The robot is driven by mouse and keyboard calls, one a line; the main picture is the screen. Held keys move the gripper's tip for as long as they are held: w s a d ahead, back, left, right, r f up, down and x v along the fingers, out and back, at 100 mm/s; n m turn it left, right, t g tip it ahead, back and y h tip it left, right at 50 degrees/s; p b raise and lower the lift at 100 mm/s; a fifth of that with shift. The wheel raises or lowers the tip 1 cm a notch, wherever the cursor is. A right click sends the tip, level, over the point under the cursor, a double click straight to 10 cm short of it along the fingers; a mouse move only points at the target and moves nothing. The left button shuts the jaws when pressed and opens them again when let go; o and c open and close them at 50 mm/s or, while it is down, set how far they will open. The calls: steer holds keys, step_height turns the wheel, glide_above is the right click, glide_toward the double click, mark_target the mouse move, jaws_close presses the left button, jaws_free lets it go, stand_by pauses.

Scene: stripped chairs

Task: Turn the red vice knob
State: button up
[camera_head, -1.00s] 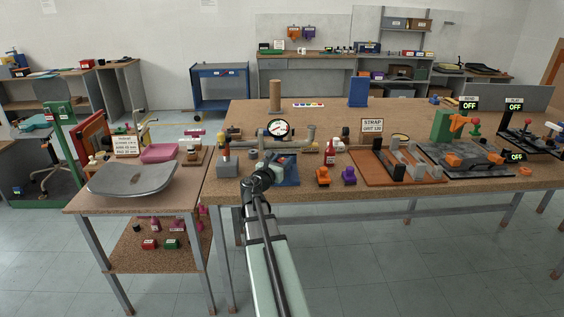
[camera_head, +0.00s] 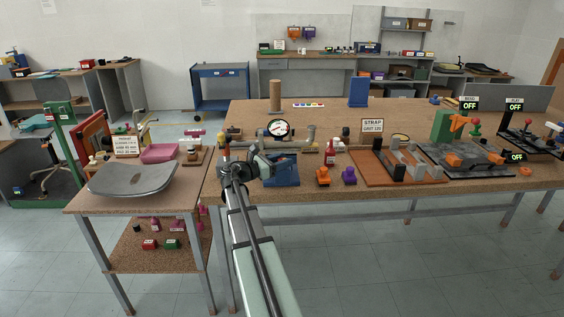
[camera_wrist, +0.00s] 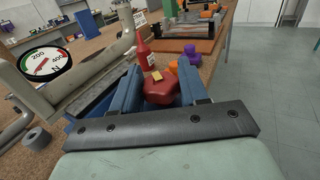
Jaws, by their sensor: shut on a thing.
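The red vice knob (camera_wrist: 160,92) is a faceted red piece with a small yellowish mark on top, low in the middle of the wrist view. My gripper (camera_wrist: 159,72) is shut on it, with one blue finger on each side. In the head view my gripper (camera_head: 272,166) points right, at the blue vice (camera_head: 284,175) near the bench's front edge. The arm's end covers part of the vice there, and I cannot clearly make out the knob in that view. Part of the knob's underside is hidden by the gripper in the wrist view.
A grey pipe with a dial gauge (camera_head: 277,128) runs just behind the vice; the gauge (camera_wrist: 44,62) is close on the left in the wrist view. A red bottle (camera_head: 331,153), an orange piece (camera_head: 322,177) and a purple piece (camera_head: 349,176) stand right of the vice.

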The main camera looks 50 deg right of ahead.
steer(key=m+g, duration=0.1)
steer(key=m+g+y, duration=0.1)
steer(key=g, duration=0.1)
steer(key=m+g+y, duration=0.1)
steer(key=shift+w+g, duration=0.25)
steer(key=shift+g, duration=0.15)
steer(key=shift+s+m+g+y, duration=0.15)
steer(key=shift+m+g+y, duration=1.05)
steer(key=shift+m+g, duration=0.15)
steer(key=shift+s+a+m+g+y, duration=0.1)
steer(key=shift+s+m+g+y, duration=0.05)
steer(key=shift+m+g+y, duration=0.3)
steer(key=o, duration=1)
steer(key=shift+c, duration=0.2)
steer(key=shift+w, duration=0.25)
steer(key=v, duration=1.1)
steer(key=shift+w+a, duration=0.15)
steer(key=shift+a, duration=0.2)
